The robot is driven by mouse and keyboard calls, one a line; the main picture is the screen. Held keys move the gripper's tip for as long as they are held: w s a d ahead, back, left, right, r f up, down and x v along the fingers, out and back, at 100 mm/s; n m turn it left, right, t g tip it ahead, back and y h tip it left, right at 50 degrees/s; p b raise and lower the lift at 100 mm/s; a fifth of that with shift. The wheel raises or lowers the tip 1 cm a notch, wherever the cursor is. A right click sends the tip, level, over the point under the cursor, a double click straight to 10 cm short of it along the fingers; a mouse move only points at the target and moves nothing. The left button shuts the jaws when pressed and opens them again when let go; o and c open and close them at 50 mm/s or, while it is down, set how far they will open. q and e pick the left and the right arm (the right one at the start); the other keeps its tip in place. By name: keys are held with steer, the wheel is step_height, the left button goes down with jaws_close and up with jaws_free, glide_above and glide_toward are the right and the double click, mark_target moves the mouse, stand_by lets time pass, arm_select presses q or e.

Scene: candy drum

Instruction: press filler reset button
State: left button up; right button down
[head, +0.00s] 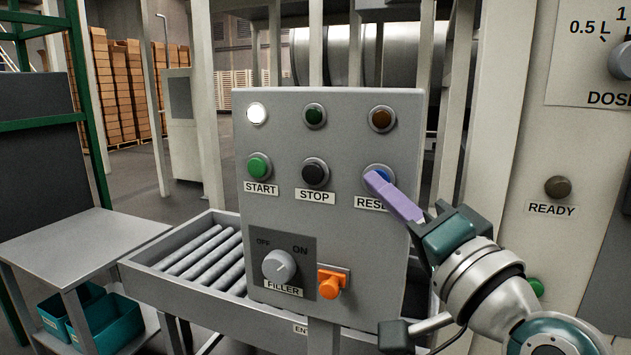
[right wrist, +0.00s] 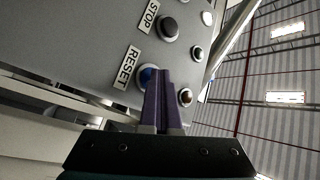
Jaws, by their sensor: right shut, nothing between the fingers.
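The blue reset button (head: 384,174) sits at the right of the middle row on the grey control panel (head: 345,215), above the partly covered RESET label (head: 367,203). My right gripper (head: 372,177) is shut and empty, its purple fingers together, with the tips over the button. In the right wrist view the blue button (right wrist: 147,76) shows just left of the fingertips (right wrist: 161,73). I cannot tell whether the tips touch it or whether it is pushed in. My left gripper is not in view.
The green START button (head: 259,166) and black STOP button (head: 315,173) are left of reset. Above are a lit white lamp (head: 257,113) and two dark lamps. Below are the FILLER knob (head: 279,266) and an orange switch (head: 331,284). A roller conveyor (head: 205,262) runs behind.

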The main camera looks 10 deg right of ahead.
stand_by(0.3)
steer(key=shift+s+a+p, duration=0.45)
steer(key=shift+s+p, duration=0.05)
steer(key=shift+s, duration=0.2)
steer(key=shift+r, duration=0.1)
steer(key=shift+s+a+p, duration=0.55)
steer(key=shift+s+a, duration=0.15)
steer(key=shift+s, duration=0.35)
steer(key=shift+s+a+p, duration=0.5)
steer(key=shift+s+a, duration=0.2)
steer(key=shift+s, duration=0.3)
